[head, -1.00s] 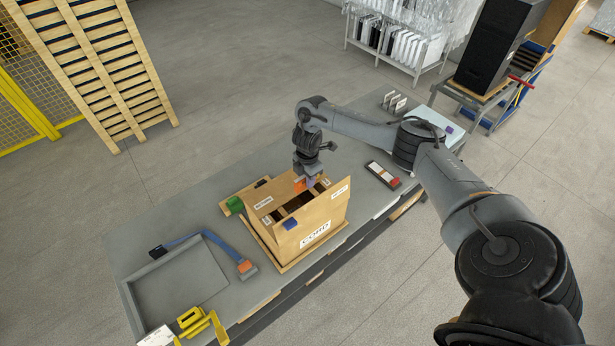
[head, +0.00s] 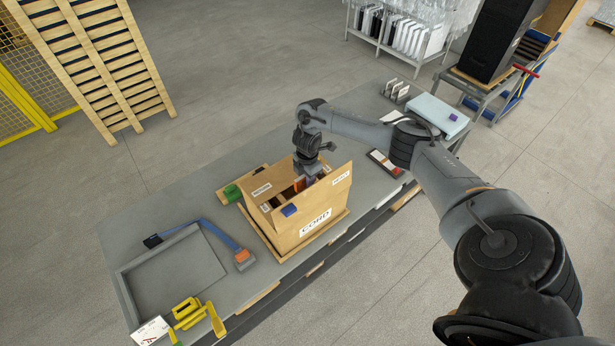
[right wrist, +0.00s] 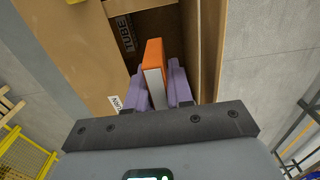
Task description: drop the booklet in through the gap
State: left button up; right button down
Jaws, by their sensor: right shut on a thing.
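The cardboard box (head: 318,210) marked "CORD" stands on the bench with its flaps raised and a dark gap between them in its top. My right gripper (head: 307,182) is over that gap, pointing down. It is shut on the orange and white booklet (right wrist: 154,68). In the right wrist view the purple fingers (right wrist: 160,82) grip the booklet from both sides, and its far end is over the dark inside of the box. In the head view only a bit of orange shows, and the booklet's lower end is hard to see. My left gripper is not in view.
A blue block (head: 289,210) is at the box's near edge. A green piece (head: 232,192) lies beside the box. A grey tray (head: 130,300), a blue strap tool (head: 215,230) and yellow clamps (head: 190,312) lie to the left. A dark case (head: 385,163) lies to the right.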

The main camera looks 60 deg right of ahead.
jog(key=c, duration=0.9)
grip_release()
jog(key=shift+r, duration=0.4)
notch_tip(320, 180, up, 10)
jog(key=p, duration=0.3)
jog(key=shift+s, duration=0.1)
